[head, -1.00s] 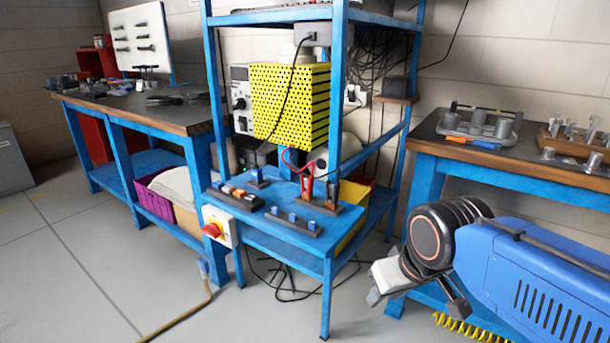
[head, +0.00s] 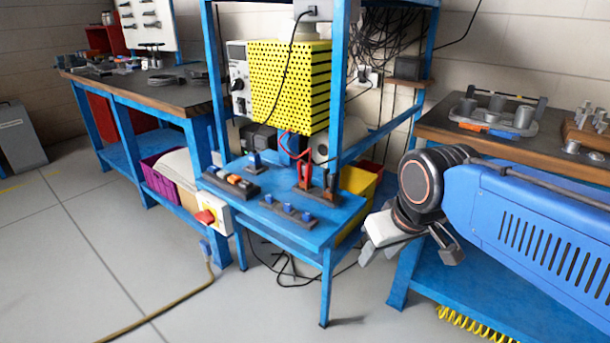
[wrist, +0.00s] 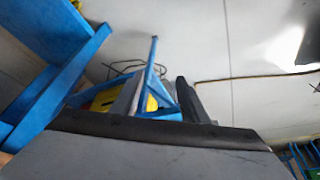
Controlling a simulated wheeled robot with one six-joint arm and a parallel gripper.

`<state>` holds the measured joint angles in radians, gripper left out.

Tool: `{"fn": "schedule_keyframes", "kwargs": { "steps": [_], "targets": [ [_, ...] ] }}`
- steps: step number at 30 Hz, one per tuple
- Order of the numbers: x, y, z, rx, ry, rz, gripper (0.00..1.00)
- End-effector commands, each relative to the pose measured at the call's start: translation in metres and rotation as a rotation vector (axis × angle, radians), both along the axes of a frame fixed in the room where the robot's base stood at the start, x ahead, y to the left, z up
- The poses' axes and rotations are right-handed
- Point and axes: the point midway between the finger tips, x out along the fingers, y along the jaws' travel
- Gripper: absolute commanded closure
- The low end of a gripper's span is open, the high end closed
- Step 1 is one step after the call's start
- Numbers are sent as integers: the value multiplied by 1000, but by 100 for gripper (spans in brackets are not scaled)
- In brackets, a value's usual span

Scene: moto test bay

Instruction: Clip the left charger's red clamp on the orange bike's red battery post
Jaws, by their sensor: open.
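A red clamp (head: 305,174) stands upright in a dark holder on a small blue shelf (head: 262,210), with a red lead rising behind it. A black clamp (head: 330,184) stands just to its right. My gripper (head: 408,248) is open and empty, hanging low in front of the right bench, right of the shelf and apart from the clamps. The wrist view shows its two dark fingers (wrist: 160,97) spread, with blue frame legs and something yellow beyond. Which charger the clamp belongs to is unclear. No orange bike or battery post is in view.
A yellow perforated box (head: 290,88) and a grey dial unit (head: 238,82) sit above the shelf. Blue posts frame it. A red knob (head: 205,216) is at its front left. The right bench (head: 440,118) carries metal parts.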

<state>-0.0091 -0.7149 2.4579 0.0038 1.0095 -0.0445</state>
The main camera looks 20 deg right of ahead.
Motion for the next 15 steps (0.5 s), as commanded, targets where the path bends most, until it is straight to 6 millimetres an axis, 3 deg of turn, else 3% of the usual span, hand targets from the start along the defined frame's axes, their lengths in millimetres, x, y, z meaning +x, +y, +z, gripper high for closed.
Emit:
{"fn": "schedule_keyframes", "kwargs": {
  "steps": [6, 15],
  "targets": [
    [60, 8, 62, -24, 59, 112, 59],
    [150, 23, 133, -54, 141, 283, 59]
  ]
}}
